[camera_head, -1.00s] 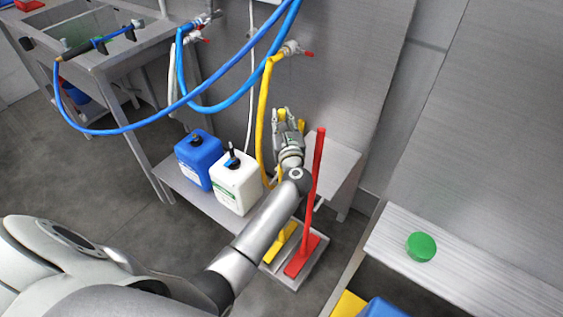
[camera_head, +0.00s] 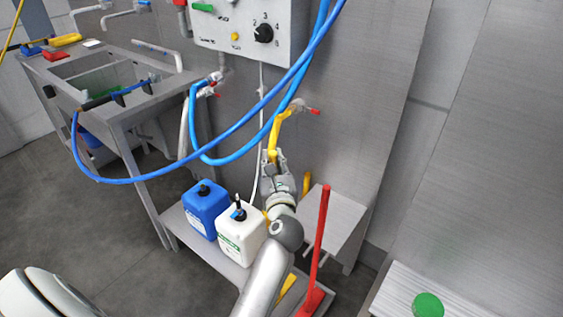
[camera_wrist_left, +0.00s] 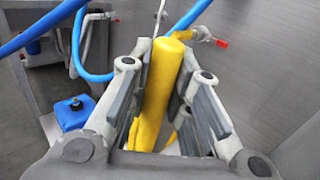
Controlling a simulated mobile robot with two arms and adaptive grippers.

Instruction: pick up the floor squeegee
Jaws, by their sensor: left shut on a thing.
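My left gripper (camera_head: 274,160) is in front of the grey wall panel, below the tap. In the left wrist view its fingers are shut on an upright yellow handle (camera_wrist_left: 157,95), whose rounded top stands up between them. I take this as the floor squeegee's handle. A yellow part (camera_head: 286,287) low beside my forearm appears to belong to the same tool; my arm hides much between. I cannot tell whether its foot is off the rack. A red-handled tool (camera_head: 320,235) stands upright just to the right. My right gripper is out of view.
A blue jug (camera_head: 206,212) and a white jug (camera_head: 240,238) stand on a low shelf left of my arm. A yellow hose (camera_head: 278,128) hangs from the tap close to the gripper, and a blue hose (camera_head: 250,128) loops across. A sink table (camera_head: 112,105) is at left.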

